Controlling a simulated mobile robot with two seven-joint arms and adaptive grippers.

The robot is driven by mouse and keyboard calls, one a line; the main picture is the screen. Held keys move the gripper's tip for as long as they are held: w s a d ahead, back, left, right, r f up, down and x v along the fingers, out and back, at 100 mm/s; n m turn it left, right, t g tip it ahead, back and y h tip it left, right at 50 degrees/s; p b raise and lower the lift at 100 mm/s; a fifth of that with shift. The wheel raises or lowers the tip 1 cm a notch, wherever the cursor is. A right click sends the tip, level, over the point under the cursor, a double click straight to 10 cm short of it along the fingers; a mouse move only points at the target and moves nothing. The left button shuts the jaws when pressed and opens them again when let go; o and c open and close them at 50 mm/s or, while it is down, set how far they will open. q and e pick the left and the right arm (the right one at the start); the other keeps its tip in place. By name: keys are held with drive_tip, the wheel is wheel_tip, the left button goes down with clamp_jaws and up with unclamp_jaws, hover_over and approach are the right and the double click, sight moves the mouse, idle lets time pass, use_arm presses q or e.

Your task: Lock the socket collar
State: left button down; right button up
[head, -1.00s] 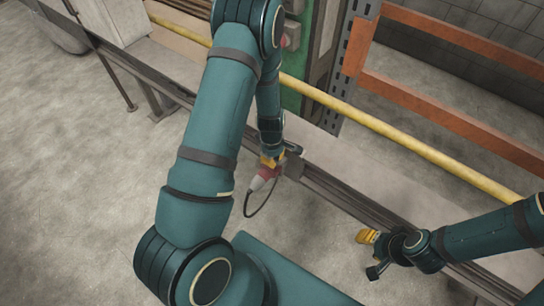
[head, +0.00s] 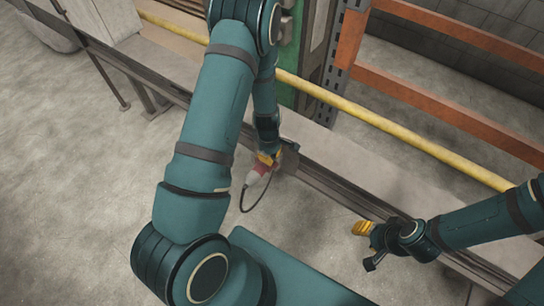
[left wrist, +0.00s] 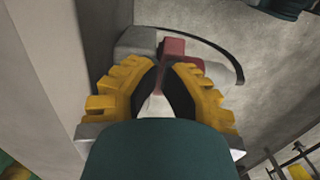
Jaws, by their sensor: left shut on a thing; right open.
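A red and grey plug-like connector (head: 258,173) with a black cable shows in the head view at the end of my left arm. My left gripper (head: 267,158) is shut on it, with yellow fingers around its red part. A dark grey block (head: 290,158), perhaps the socket, is just right of the fingers. In the left wrist view the yellow fingers (left wrist: 157,85) are close together, with a red part (left wrist: 180,48) and a grey part (left wrist: 135,42) beyond their tips. The collar cannot be told apart clearly. My right gripper (head: 363,230) is open and empty.
A yellow rail (head: 400,136) runs diagonally behind the grippers, above a grey ledge (head: 330,150). Orange beams (head: 430,102) and a perforated post (head: 336,60) stand behind. The black cable (head: 244,204) hangs in a loop over open concrete floor (head: 80,200).

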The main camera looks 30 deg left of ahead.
use_arm(q)
drive_tip(key=shift+a, duration=0.4)
drive_tip(key=shift+a+r, duration=0.2)
drive_tip(key=shift+r, duration=0.15)
drive_tip(key=r+p, duration=0.1)
drive_tip(key=a+r+p, duration=0.2)
drive_tip(key=shift+w+r, duration=0.15)
drive_tip(key=shift+r, duration=0.25)
wheel_tip(320, 180, up, 9)
drive_tip(key=p, duration=0.2)
drive_tip(key=shift+d+f, duration=0.2)
drive_tip(key=shift+d, duration=0.2)
drive_tip(key=s+d+f+m+h, duration=0.1)
drive_tip(key=s+d+f+m, duration=0.1)
drive_tip(key=s+d+m, duration=0.3)
drive_tip(key=s+d+f+m+t+h, duration=0.1)
drive_tip(key=s+d+f+m+h, duration=0.1)
drive_tip(key=s+d+m, duration=0.4)
drive_tip(key=d+m, duration=0.4)
drive_tip(key=d, duration=0.4)
drive_tip(key=shift+f+t, duration=0.25)
drive_tip(key=shift+t, duration=0.05)
